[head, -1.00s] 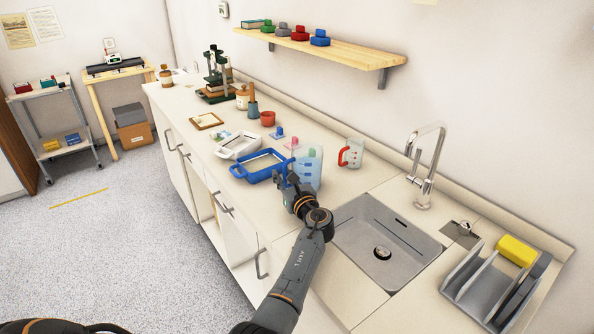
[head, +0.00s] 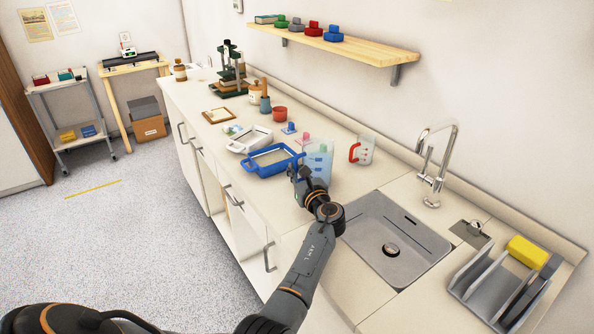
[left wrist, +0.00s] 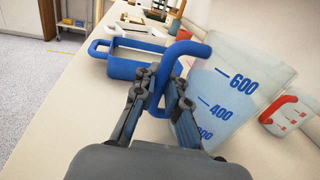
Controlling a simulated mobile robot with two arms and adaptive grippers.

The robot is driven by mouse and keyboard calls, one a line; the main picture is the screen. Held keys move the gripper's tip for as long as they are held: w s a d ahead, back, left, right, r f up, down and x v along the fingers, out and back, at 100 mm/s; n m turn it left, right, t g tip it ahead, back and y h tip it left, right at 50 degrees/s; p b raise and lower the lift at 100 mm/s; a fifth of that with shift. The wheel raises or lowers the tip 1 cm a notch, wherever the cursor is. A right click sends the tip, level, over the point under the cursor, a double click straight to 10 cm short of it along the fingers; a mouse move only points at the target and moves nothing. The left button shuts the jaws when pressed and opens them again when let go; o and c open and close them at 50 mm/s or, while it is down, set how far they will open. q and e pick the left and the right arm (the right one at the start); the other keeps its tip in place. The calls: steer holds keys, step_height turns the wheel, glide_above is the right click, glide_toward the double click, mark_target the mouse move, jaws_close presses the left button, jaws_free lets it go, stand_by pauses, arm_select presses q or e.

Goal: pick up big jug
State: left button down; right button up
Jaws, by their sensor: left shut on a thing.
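The big jug (head: 319,161) is clear, with a blue handle and blue volume marks. It stands upright on the counter, left of the sink. It shows large in the left wrist view (left wrist: 240,85) with its handle (left wrist: 188,50) toward me. My left gripper (head: 301,174) is at the handle side of the jug. In the left wrist view its fingers (left wrist: 163,88) are shut on the blue handle, one on each side. I cannot see clear space under the jug. My right gripper is not in view.
A blue tray (head: 250,169) stands close to the jug's left, with a white tray (head: 236,147) behind. A smaller jug with a red handle (head: 354,153) stands to the right. The sink (head: 410,262), tap (head: 432,190) and grey rack (head: 470,290) are further right.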

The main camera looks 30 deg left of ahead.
arm_select(q)
steer(key=shift+r, duration=0.85)
steer(key=s+a+r+p, duration=0.3)
steer(key=s+a+r, duration=0.1)
steer(key=s+r, duration=0.7)
steer(key=shift+s+p, duration=0.3)
steer(key=shift+s, duration=0.8)
